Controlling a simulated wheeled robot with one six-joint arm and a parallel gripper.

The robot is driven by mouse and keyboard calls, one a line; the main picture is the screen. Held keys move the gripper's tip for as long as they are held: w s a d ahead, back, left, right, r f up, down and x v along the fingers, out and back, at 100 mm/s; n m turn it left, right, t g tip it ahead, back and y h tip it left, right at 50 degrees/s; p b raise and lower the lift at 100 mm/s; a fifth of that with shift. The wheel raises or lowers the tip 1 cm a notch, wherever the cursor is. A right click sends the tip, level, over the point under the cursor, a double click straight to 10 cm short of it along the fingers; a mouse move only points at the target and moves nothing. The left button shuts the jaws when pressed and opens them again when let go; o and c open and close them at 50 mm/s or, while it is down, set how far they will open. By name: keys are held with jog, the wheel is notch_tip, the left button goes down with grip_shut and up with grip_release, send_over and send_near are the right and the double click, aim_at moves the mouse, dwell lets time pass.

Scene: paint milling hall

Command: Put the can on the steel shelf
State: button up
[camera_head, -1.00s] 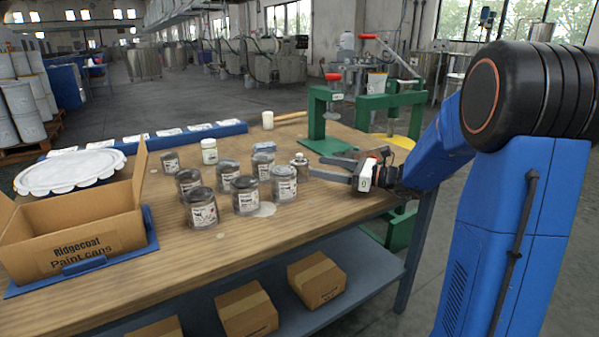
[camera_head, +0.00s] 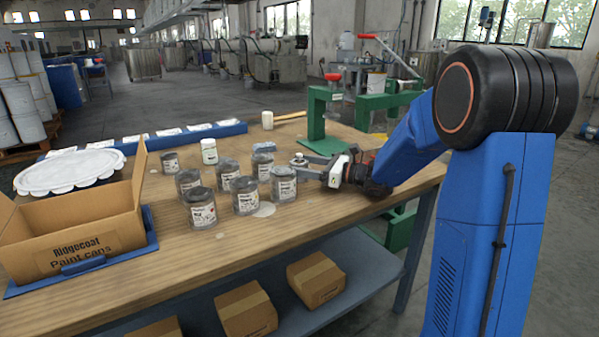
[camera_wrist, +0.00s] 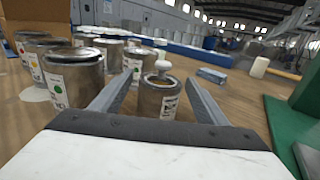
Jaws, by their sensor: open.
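My gripper (camera_wrist: 155,82) is open, with one finger on each side of this can in the wrist view; contact cannot be told. In the head view, the can's top (camera_head: 299,160) shows at the fingertips of my gripper (camera_head: 302,167), and its lower part is hidden. A grey-blue shelf (camera_head: 352,268) under the table carries cardboard boxes; it may be the steel shelf.
Several labelled cans (camera_head: 246,196) stand close to the left of my gripper. An open cardboard box (camera_head: 95,228) is on the table's left. A green stand (camera_head: 318,128) is behind my gripper. The table's front right is clear.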

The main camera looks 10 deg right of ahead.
jog(key=c, duration=1.4)
jog(key=shift+o, duration=0.2)
